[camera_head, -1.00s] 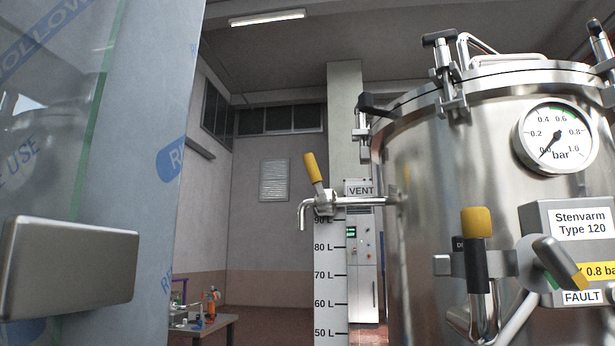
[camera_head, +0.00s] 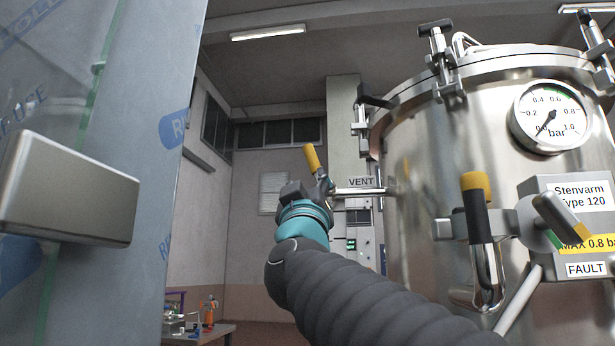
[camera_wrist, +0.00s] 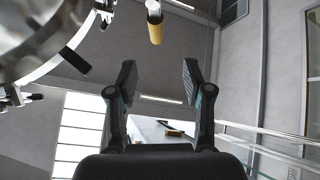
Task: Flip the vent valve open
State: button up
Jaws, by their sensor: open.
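The vent valve's yellow-tipped lever (camera_head: 312,158) points up and slightly left, at the end of the steel vent pipe (camera_head: 358,192) marked VENT. The valve body and pipe outlet are mostly hidden behind my gripper (camera_head: 304,190). In the wrist view my gripper (camera_wrist: 159,82) is open, with its two dark fingers spread and nothing between them. The yellow lever (camera_wrist: 154,28) shows there beyond the fingertips, roughly in line with the gap. I see no contact between fingers and lever.
The steel tank (camera_head: 420,150) fills the right, with a pressure gauge (camera_head: 549,117) and a second yellow-tipped handle (camera_head: 476,210). A film-wrapped panel (camera_head: 110,110) with a grey metal block (camera_head: 70,195) stands close on the left. A low table (camera_head: 215,330) is far back.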

aim_at(310, 158)
jog(key=shift+h, duration=0.3)
jog(key=p+x, duration=0.4)
jog(key=x, duration=1)
jog(key=shift+s+d+p, duration=0.1)
jog(key=shift+p, duration=0.25)
grip_shut()
